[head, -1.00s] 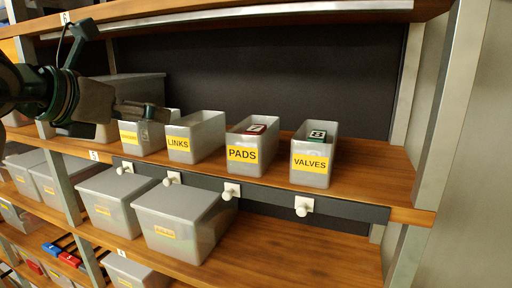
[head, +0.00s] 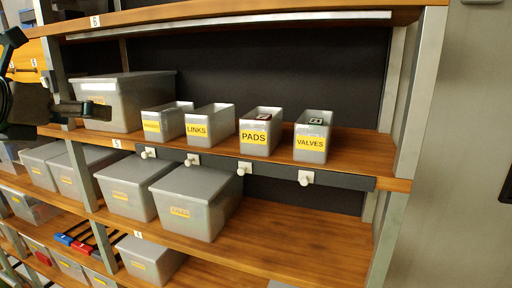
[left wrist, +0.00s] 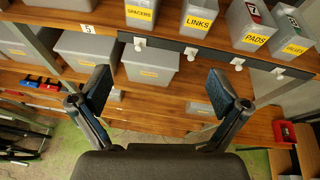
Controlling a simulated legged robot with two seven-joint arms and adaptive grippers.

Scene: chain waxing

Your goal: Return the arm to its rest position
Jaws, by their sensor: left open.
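My left gripper (head: 78,110) is at the left edge of the head view, in front of the large lidded grey bin on the upper shelf. In the left wrist view the left gripper (left wrist: 160,98) has its two fingers spread wide, with nothing between them. Beyond the fingers are the shelves and bins, apart from the gripper. Most of my left arm is cut off by the left edge of the head view. My right gripper is not in view.
The upper shelf (head: 350,150) holds open bins labelled LINKS (head: 210,122), PADS (head: 261,132) and VALVES (head: 313,137), plus a lidded bin (head: 125,95). White knobs line its front edge. Lidded bins (head: 195,200) stand below. The lower shelf's right part is clear.

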